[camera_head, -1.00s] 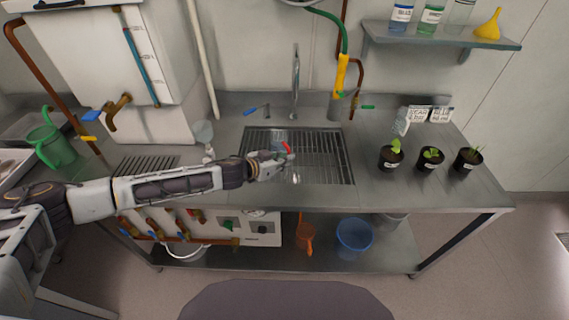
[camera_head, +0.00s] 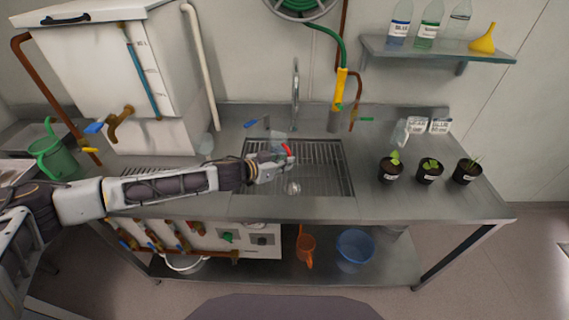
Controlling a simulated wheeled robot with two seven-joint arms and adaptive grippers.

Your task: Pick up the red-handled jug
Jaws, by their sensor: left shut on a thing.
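The red-handled jug (camera_head: 278,140) has a clear, faint body and a red handle at its right. It is at the sink (camera_head: 325,178), over the slatted grate, in the middle of the view. My left gripper (camera_head: 283,160) reaches in from the left and is shut on the jug at its handle. The fingers hide part of the handle and body. I cannot tell from this view how far the jug is above the grate. My right gripper is not in view.
A tap (camera_head: 295,95) stands behind the sink, with a yellow hose nozzle (camera_head: 341,88) to its right. Three potted seedlings (camera_head: 429,171) and a clear jug (camera_head: 400,133) stand on the right counter. A green watering can (camera_head: 55,158) is far left.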

